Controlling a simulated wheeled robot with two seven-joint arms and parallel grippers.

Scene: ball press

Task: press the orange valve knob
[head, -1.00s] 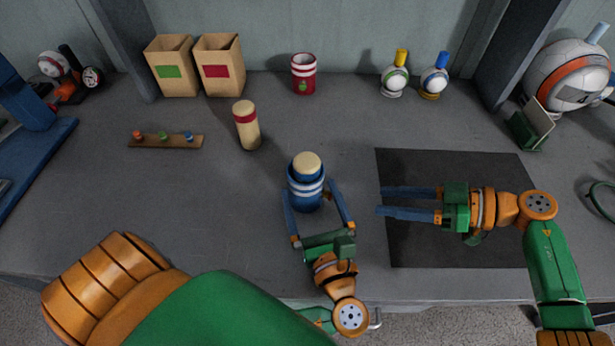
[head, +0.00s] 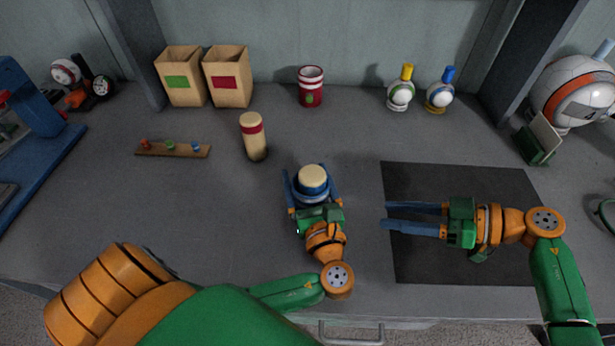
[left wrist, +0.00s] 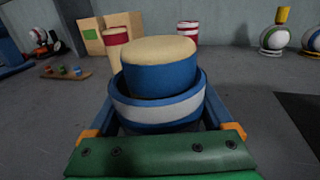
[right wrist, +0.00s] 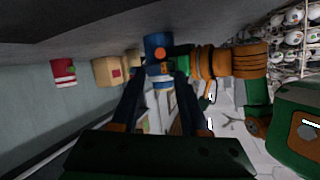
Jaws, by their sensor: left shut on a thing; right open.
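A blue cylinder (head: 312,178) with a white band and a cream top stands upright on the table. My left gripper (head: 312,190) is shut around it, a finger on each side, also seen in the left wrist view (left wrist: 165,112). In the right wrist view the blue cylinder (right wrist: 158,68) shows a round orange knob (right wrist: 159,53) on its side; the head view does not show this knob. My right gripper (head: 384,215) is open and empty, over the left edge of the dark mat, to the right of the cylinder.
A wooden strip (head: 180,150) with small orange, green and blue pegs lies at left, near a cream cylinder (head: 253,138). Two boxes (head: 205,80), a red-striped cup (head: 311,88) and two bottles (head: 420,92) stand at the back. The dark mat (head: 440,180) is otherwise bare.

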